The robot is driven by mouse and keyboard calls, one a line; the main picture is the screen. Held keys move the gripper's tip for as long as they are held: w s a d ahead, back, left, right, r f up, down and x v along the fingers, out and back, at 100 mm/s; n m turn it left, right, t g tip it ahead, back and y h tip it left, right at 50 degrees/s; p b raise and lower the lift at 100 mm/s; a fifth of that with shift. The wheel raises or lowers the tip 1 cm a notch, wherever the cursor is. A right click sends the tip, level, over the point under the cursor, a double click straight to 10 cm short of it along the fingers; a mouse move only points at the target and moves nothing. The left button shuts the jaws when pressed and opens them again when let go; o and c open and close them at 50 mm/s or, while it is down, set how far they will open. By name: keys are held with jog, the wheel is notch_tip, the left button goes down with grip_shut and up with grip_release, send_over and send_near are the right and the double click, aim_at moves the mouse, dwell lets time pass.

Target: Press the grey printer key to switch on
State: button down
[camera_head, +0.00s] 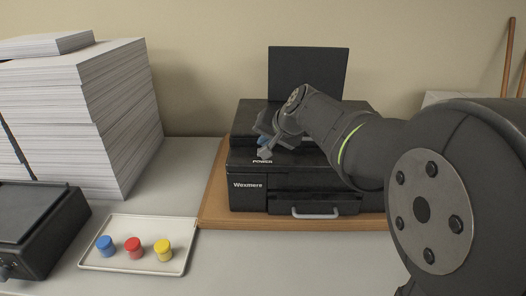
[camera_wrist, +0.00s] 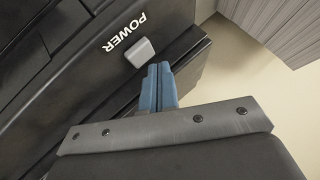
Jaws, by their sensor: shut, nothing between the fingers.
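The black printer (camera_head: 245,198), marked "Waxmere", stands on a brown board at the back middle. Its grey key (camera_head: 265,154) is on the top panel at the left, just above the word POWER. The key also shows in the wrist view (camera_wrist: 140,52), beside the upside-down POWER lettering. My gripper (camera_head: 268,142) is over the printer's top, close to the key. In the wrist view its blue fingertips (camera_wrist: 157,68) are shut together with nothing between them, just beside the key. Whether they touch the key or the panel I cannot tell.
Tall paper stacks (camera_head: 125,120) stand at the left behind a black device (camera_head: 35,225). The front middle of the table is clear.

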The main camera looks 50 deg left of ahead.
jog(key=shift+f, duration=0.15)
jog(key=shift+f, duration=0.3)
jog(key=shift+f, duration=0.45)
dwell(0.5)
dwell(0.4)
jog(key=shift+r, duration=0.9)
jog(key=shift+r, duration=2.5)
jog(key=shift+f, duration=0.1)
